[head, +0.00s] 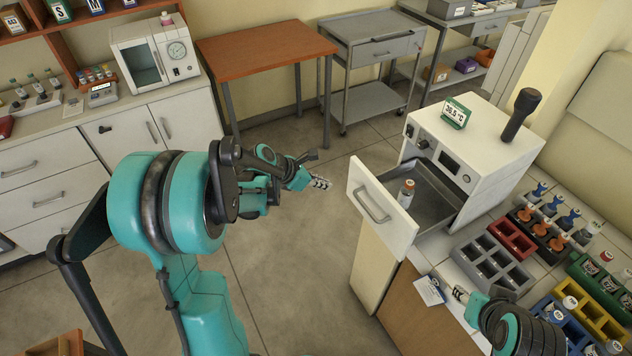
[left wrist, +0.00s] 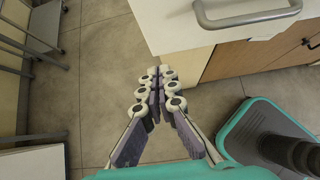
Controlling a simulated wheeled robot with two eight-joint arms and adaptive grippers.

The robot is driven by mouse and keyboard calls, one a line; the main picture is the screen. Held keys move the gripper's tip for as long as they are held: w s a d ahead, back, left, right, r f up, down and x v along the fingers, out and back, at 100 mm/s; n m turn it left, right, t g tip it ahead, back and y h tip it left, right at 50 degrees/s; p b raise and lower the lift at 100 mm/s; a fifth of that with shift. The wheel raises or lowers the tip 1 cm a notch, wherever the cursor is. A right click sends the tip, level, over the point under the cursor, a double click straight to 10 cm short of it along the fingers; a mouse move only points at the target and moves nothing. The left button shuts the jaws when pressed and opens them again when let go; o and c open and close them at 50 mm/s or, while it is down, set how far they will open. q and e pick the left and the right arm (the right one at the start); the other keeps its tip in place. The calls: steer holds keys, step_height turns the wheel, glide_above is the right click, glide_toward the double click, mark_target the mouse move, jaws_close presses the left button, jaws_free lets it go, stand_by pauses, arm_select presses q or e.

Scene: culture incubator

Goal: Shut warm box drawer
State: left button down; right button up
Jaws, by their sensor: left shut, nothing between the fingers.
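The warm box (head: 487,150) is a white cabinet on the counter at the right. Its drawer (head: 382,206) is pulled out to the left, with a white front, a grey handle (head: 371,203) and a grey metal inside. A small bottle with an orange-brown cap (head: 406,193) stands upright in the drawer. My left gripper (head: 321,183) is shut and empty, in the air left of the drawer front and apart from it. In the left wrist view its fingers (left wrist: 160,75) meet, with the drawer handle (left wrist: 247,15) at upper right. My right gripper (head: 460,293) is low at the right; its fingers are too small to read.
A grey rack (head: 490,265), red rack (head: 512,238) and yellow rack (head: 592,312) crowd the right counter. Floor (head: 290,270) left of the drawer is clear.

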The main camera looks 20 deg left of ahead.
arm_select(q)
steer(key=w+d+f, duration=0.1)
steer(key=w+d+f+b, duration=0.1)
steer(key=w, duration=0.1)
steer(key=w+d+f, duration=0.1)
steer(key=w+d, duration=0.1)
steer(key=shift+w+d, duration=0.15)
steer(key=shift+w, duration=0.15)
steer(key=w+d, duration=0.4)
steer(key=w, duration=0.1)
steer(key=w+d, duration=0.4)
steer(key=w, duration=0.1)
steer(key=w+d, duration=0.4)
steer(key=w, duration=0.1)
steer(key=shift+w+b, duration=0.1)
steer(key=shift+b, duration=0.3)
steer(key=shift+w+d+r, duration=0.1)
steer(key=shift+w, duration=0.05)
steer(key=shift+r, duration=0.1)
